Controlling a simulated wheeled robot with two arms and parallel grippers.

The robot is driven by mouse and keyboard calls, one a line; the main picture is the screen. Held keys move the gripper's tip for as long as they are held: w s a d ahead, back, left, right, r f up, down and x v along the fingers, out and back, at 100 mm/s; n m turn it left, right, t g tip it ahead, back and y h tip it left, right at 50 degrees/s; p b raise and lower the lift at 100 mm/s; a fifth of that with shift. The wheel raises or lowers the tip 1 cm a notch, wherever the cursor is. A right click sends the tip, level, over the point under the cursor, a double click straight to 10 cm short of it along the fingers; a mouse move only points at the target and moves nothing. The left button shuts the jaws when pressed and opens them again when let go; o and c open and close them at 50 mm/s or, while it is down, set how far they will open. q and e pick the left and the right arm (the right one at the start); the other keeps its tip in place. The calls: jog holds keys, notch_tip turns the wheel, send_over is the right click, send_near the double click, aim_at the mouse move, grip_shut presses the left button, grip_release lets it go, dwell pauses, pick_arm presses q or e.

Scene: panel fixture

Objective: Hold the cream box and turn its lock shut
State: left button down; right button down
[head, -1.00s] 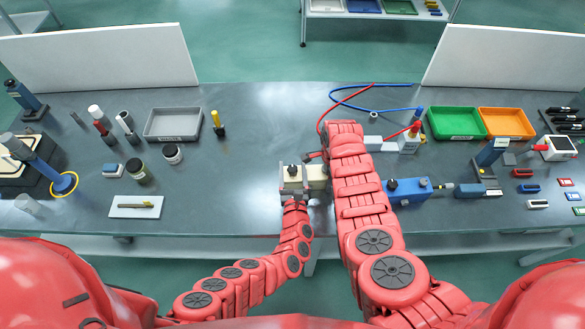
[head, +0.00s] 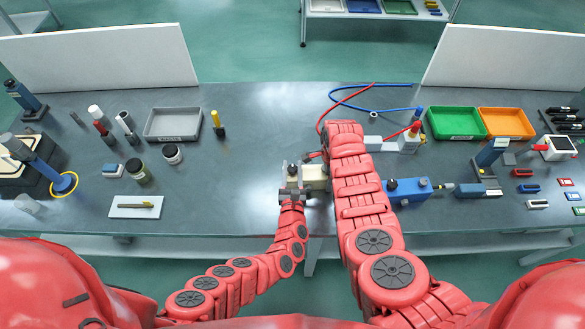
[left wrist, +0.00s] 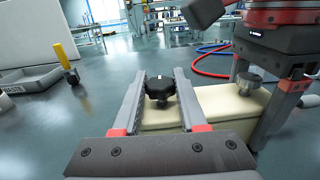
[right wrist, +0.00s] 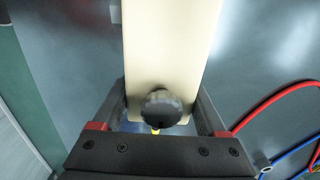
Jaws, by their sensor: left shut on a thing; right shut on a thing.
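The cream box (head: 316,172) lies on the bench at centre; its right part is hidden behind my right arm. It carries a black knob (left wrist: 160,88) at its left end and a grey knob (right wrist: 161,108) towards the other end. My left gripper (left wrist: 161,84) has one finger on each side of the black knob and is shut on it. My right gripper (right wrist: 161,98) straddles the box by the grey knob and is shut on the box sides; in the left wrist view it stands to the right. Which way the lock stands cannot be told.
A blue device (head: 408,190) sits right of my right arm. Behind it is a grey and white fixture (head: 408,142) with red and blue cables (head: 350,100). A grey tray (head: 173,123) and a yellow-handled tool (head: 217,122) stand to the left. The bench between them and the box is clear.

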pick_arm(q)
jog(key=m+h, duration=0.2)
jog(key=h, duration=0.1)
jog(key=m+g+h, duration=0.1)
jog(key=m+h, duration=0.2)
jog(key=h, duration=0.1)
jog(key=m+g+h, duration=0.2)
jog(key=h, duration=0.1)
jog(key=m+g+h, duration=0.2)
jog(key=h, duration=0.1)
jog(key=shift+s+a+f, duration=0.1)
jog(key=shift+f, duration=0.05)
jog(key=shift+m+h, duration=0.3)
jog(key=shift+m, duration=0.1)
jog(key=shift+g, duration=0.4)
jog(key=shift+c, duration=2.2)
grip_release()
jog(key=v, duration=1.1)
jog(key=shift+s+a, duration=0.25)
jog(key=shift+a, duration=0.1)
